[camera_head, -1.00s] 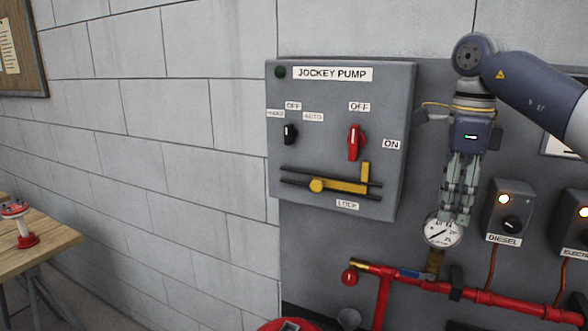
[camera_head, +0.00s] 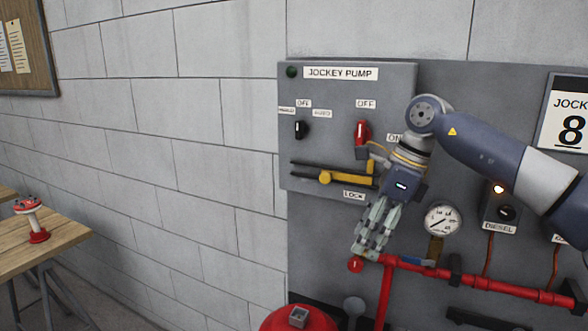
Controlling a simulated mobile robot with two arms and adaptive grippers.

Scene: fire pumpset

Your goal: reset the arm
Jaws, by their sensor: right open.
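My right arm comes in from the right. Its gripper (camera_head: 368,246) points down and slightly left, in front of the panel below the jockey pump box (camera_head: 340,85). The fingers look slender and hold nothing that I can see. Their tips are close to the red pipe's left end in the picture; I cannot tell if they touch. The arm hides part of the ON label and the box's lower right edge. The red rotary switch (camera_head: 361,132) and the yellow lock bar (camera_head: 345,179) show beside the arm. My left gripper is not in view.
A pressure gauge (camera_head: 442,220) sits right of the gripper, above the red pipe (camera_head: 480,286). A diesel control box (camera_head: 502,212) is behind the forearm. A red tank (camera_head: 290,321) stands below. A wooden table (camera_head: 60,240) is at the left, with free room before the wall.

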